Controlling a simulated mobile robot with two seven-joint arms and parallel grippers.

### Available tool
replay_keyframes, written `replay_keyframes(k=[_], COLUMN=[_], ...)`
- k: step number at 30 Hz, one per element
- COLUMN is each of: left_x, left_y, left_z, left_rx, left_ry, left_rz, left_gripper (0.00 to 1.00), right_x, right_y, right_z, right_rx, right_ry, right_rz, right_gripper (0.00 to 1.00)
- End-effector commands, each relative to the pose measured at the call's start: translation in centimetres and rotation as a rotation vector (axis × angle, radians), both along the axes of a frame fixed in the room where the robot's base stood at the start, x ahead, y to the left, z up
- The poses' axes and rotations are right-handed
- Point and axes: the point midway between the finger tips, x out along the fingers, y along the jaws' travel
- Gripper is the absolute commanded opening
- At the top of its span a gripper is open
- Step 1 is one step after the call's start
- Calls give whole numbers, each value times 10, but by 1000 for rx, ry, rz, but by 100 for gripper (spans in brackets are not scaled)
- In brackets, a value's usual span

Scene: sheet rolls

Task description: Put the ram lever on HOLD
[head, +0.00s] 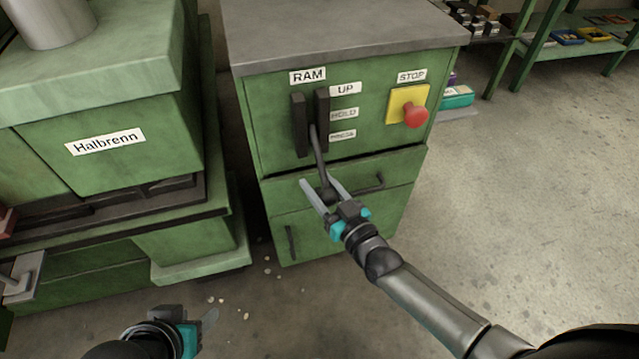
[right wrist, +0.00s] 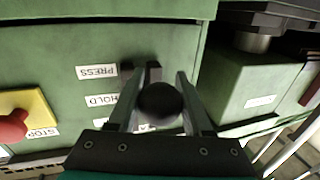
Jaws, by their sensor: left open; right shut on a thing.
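The ram lever (head: 318,150) is a dark rod with a black ball knob, coming out of a slot between two dark upright bars under the RAM sign (head: 307,76). It slants downward, with its knob below the PRESS label (head: 342,135) in the head view. The HOLD label (head: 344,114) sits above PRESS and below UP (head: 345,89). My right gripper (head: 325,190) is shut on the knob (right wrist: 160,103), which sits between its fingers in the right wrist view. The rod is mostly hidden behind the knob there. My left gripper (head: 208,322) is open and empty, low over the floor.
A red STOP button (head: 415,114) on a yellow plate is right of the lever on the green cabinet (head: 270,140). Drawer handles (head: 372,184) lie below. The green Halbrenn machine (head: 110,110) stands at left.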

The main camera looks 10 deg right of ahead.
Motion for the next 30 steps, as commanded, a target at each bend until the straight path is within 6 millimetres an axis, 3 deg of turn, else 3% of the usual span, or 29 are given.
replay_keyframes(k=[2, 9, 30], left_x=[0, 0, 0], left_y=[0, 0, 0], left_z=[0, 0, 0], left_rx=[0, 0, 1], left_ry=[0, 1, 1], left_rz=[0, 0, 1], left_gripper=[50, 50, 50], right_x=[0, 0, -1], right_y=[0, 0, 0], right_z=[0, 0, -1], right_rx=[0, 0, -1], right_ry=[0, 1, 1], right_rz=[0, 0, 0], right_gripper=[28, 0, 0])
